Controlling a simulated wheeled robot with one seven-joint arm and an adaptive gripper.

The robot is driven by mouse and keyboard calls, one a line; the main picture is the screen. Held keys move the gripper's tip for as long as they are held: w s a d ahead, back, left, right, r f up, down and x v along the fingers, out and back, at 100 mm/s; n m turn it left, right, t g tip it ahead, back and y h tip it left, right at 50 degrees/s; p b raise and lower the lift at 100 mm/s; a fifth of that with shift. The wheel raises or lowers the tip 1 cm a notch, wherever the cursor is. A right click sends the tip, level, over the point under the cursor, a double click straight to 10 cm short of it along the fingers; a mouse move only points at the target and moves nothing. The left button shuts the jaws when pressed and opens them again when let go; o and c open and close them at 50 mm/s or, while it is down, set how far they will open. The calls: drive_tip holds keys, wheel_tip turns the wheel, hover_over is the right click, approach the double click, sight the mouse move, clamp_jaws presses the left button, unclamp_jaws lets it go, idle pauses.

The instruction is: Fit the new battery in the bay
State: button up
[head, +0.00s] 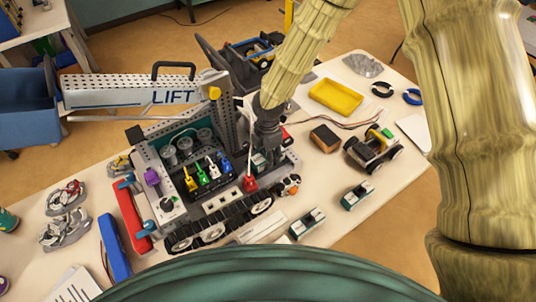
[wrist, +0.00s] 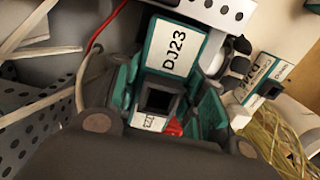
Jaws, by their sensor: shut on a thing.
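My gripper (head: 266,140) points down over the right end of the lift robot (head: 190,150). In the wrist view it is shut on a teal battery with a white label reading DJ23 (wrist: 172,50). A dark square socket shows at the battery's near end. In the head view the held battery (head: 260,160) shows only in part below my gripper. The bay is hidden by my gripper; I cannot tell how far the battery is in it. Two similar teal-and-white batteries lie on the table, one near the front (head: 307,223) and one further right (head: 357,195).
A red plug (head: 250,183) with a white cable is beside my gripper. The lift robot's long LIFT arm (head: 130,92) reaches left. A small wheeled car (head: 373,150), a brown block (head: 325,139) and a yellow tray (head: 336,97) stand right. The table's front right is mostly clear.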

drive_tip(key=o, duration=1.4)
drive_tip(key=shift+s+f, duration=0.25)
drive_tip(key=shift+f, duration=0.2)
drive_tip(key=shift+w, duration=0.15)
drive_tip(key=shift+r, duration=0.2)
drive_tip(key=shift+w+r+p, duration=0.1)
drive_tip(key=shift+r+p, duration=2.8)
drive_tip(key=shift+r, duration=0.6)
drive_tip(key=shift+a, duration=0.1)
